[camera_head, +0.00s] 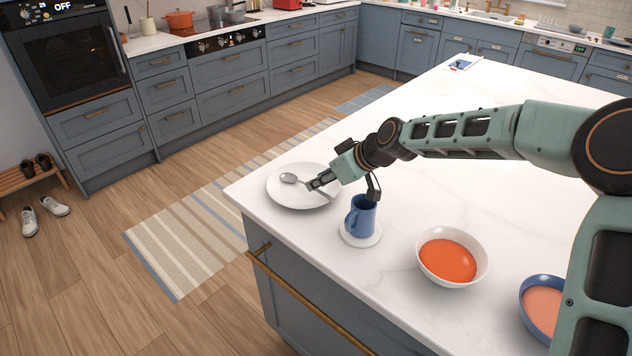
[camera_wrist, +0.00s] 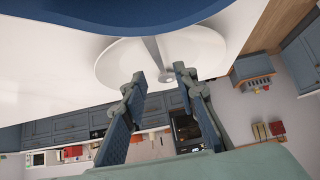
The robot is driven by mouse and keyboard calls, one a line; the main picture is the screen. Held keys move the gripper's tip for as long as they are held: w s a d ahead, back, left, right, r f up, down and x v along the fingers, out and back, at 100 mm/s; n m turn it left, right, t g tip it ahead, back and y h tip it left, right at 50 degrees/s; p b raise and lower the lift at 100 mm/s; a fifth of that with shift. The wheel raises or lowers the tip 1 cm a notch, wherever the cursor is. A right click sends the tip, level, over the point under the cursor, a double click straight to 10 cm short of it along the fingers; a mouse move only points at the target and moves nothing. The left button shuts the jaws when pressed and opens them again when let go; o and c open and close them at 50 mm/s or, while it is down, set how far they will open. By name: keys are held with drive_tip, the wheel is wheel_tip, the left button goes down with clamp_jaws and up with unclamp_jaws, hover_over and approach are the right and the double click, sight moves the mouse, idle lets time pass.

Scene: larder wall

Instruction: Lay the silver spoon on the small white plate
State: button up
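The silver spoon (camera_head: 289,178) lies over the white plate (camera_head: 279,196) near the counter corner, its bowl to the left and its handle running behind my gripper (camera_head: 316,184). It appears to rest on the plate. In the wrist view the plate (camera_wrist: 115,65) is beyond my fingertips, and the spoon (camera_wrist: 153,48) shows between and past them. My gripper (camera_wrist: 160,76) has its fingers apart, with a clear gap and no visible contact with the spoon. A smaller white saucer (camera_head: 362,242) holds a blue mug (camera_head: 362,217).
The blue mug stands close to my wrist and fills the top of the wrist view (camera_wrist: 150,12). A white bowl of orange soup (camera_head: 450,257) and a blue bowl (camera_head: 541,306) are to the right. The white counter behind my arm is mostly clear.

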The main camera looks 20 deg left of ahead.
drive_tip(key=v, duration=0.9)
drive_tip(key=shift+d+r, duration=0.2)
drive_tip(key=shift+d, duration=0.1)
drive_tip(key=shift+s, duration=0.15)
